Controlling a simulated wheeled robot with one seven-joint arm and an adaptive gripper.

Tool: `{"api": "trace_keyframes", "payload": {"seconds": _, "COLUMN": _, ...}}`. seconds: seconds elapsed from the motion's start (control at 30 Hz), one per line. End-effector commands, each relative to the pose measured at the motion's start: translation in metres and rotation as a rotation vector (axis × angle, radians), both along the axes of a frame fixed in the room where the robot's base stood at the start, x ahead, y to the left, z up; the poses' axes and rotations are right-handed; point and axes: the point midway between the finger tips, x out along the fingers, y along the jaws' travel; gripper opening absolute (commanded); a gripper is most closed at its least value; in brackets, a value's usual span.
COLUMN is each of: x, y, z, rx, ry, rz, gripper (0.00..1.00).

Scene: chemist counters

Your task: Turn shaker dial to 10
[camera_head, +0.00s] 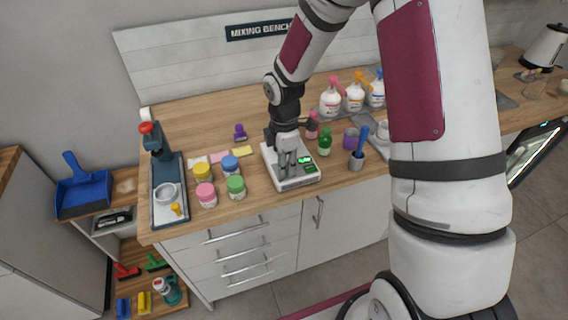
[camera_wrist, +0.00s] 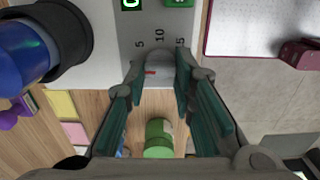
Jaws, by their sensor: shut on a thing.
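The shaker (camera_head: 297,184) is a white device on the wooden counter, with a small green display. In the wrist view its front panel (camera_wrist: 105,50) carries the printed marks 5, 10 and 15 around a grey dial (camera_wrist: 162,62). A red line on the dial lies on its left side and points away from the 10, towards the left. My gripper (camera_wrist: 160,74) has one finger on each side of the dial and is shut on it. In the head view my gripper (camera_head: 288,168) is over the shaker's front and hides the dial.
Pink, yellow, blue and green jars (camera_head: 206,195) stand left of the shaker. In the wrist view a blue rounded thing (camera_wrist: 22,58) sits in a black ring beside the panel.

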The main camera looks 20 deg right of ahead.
Motion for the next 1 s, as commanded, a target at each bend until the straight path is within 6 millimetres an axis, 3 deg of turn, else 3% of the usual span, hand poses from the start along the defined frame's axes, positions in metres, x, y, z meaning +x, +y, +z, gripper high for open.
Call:
{"api": "trace_keyframes", "payload": {"seconds": 0.37, "x": 0.0009, "y": 0.0006, "z": -0.0002, "rx": 0.001, "ry": 0.000, "rz": -0.155, "gripper": 0.00}}
{"api": "trace_keyframes", "payload": {"seconds": 1.0, "x": 0.0033, "y": -0.0004, "z": -0.0007, "rx": 0.001, "ry": -0.001, "rz": -0.750, "gripper": 0.00}}
